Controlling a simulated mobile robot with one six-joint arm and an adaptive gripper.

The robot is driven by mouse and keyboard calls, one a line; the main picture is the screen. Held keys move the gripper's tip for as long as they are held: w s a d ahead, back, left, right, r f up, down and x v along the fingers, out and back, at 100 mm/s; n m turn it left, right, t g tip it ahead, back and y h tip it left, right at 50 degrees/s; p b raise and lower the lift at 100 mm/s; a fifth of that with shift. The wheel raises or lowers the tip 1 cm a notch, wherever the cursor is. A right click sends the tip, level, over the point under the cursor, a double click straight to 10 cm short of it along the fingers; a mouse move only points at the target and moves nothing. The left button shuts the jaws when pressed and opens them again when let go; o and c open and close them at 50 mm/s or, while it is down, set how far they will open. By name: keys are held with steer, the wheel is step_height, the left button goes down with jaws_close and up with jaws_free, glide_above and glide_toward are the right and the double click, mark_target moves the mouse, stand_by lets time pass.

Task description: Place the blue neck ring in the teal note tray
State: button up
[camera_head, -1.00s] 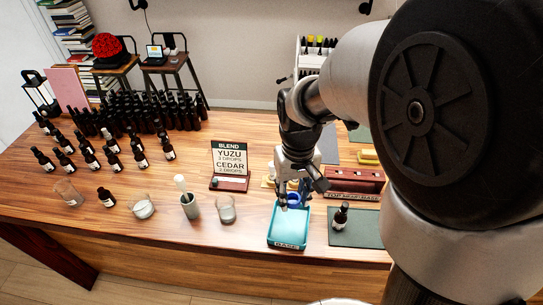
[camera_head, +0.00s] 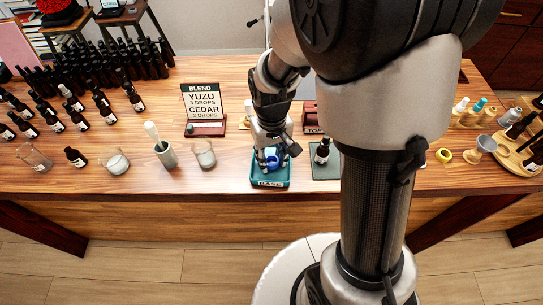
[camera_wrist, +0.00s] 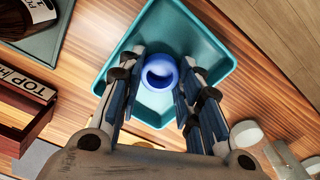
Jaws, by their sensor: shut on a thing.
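The blue neck ring (camera_wrist: 160,73) is between the two fingers of my gripper (camera_wrist: 161,68), which is shut on it. The ring is over the inside of the teal note tray (camera_wrist: 208,62) in the wrist view. I cannot tell whether it touches the tray floor. In the head view the tray (camera_head: 287,180), labelled BASE, is near the table's front edge. My gripper (camera_head: 272,158) points down into it there, partly hiding the blue ring (camera_head: 272,164).
A dark bottle (camera_head: 322,152) stands on a green mat (camera_head: 326,172) right of the tray. A glass beaker (camera_head: 205,154) and a mortar cup (camera_head: 166,155) stand to the left. The blend sign (camera_head: 204,105) is behind them. A dark red rack (camera_wrist: 22,118) shows beside the tray.

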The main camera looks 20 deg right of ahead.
steer(key=shift+f, duration=0.1)
steer(key=o, duration=0.9)
step_height(320, 180, up, 12)
steer(key=r+p, duration=0.1)
steer(key=p, duration=0.3)
steer(key=s+r+t, duration=0.1)
steer(key=s+r, duration=0.2)
steer(key=s, duration=0.2)
steer(key=s+r+t, duration=0.2)
steer(key=s+r, duration=0.2)
steer(key=s, duration=0.1)
steer(key=s+r+t, duration=0.1)
steer(key=s+r, duration=0.2)
steer(key=s, duration=0.2)
steer(key=shift+r+m+t, duration=0.3)
steer(key=shift+r, duration=0.1)
